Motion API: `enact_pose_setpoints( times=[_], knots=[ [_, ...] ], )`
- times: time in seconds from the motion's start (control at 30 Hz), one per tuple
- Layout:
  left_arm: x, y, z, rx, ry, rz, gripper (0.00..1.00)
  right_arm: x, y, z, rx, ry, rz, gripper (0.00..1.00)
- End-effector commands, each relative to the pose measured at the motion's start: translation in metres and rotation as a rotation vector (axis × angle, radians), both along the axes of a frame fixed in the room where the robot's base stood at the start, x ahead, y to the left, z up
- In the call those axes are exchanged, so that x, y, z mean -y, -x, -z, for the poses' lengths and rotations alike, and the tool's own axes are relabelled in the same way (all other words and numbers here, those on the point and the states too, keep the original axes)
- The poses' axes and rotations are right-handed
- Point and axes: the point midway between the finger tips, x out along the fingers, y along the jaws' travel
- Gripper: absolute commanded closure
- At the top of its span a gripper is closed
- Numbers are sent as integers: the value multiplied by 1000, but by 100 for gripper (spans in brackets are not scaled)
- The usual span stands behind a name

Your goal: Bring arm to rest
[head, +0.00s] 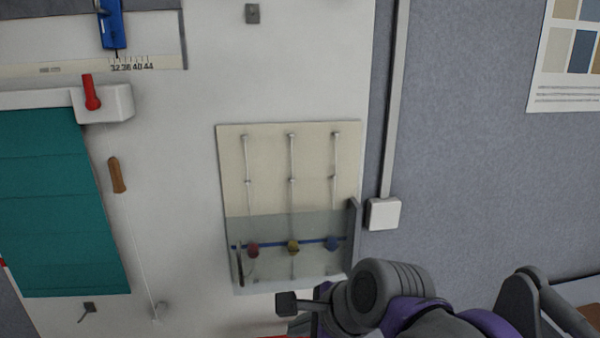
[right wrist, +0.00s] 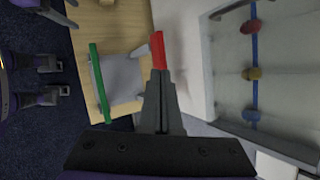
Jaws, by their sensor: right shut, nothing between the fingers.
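My right gripper (head: 288,303) comes in from the bottom right in the head view, at the lower edge of the cream bead panel (head: 275,165). It is shut and empty. In the right wrist view its closed dark fingers (right wrist: 160,76) point up the picture, over or near a red piece; I cannot tell whether they touch it. My purple and grey right arm shows at the bottom of the head view. My left gripper does not show in the head view.
A clear cover on the panel fronts red, yellow and blue beads (head: 292,247). A teal blind (head: 60,205) and a wooden toggle (head: 117,175) are at left. A grey block with a green edge (right wrist: 120,78) lies on a wooden surface.

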Motion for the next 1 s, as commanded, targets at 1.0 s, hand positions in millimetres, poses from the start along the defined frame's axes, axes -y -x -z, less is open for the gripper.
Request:
enact_pose_setpoints(
  times=[1.0],
  knots=[
    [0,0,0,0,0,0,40,185,111,251,368,1093,-1246,100]
  ],
)
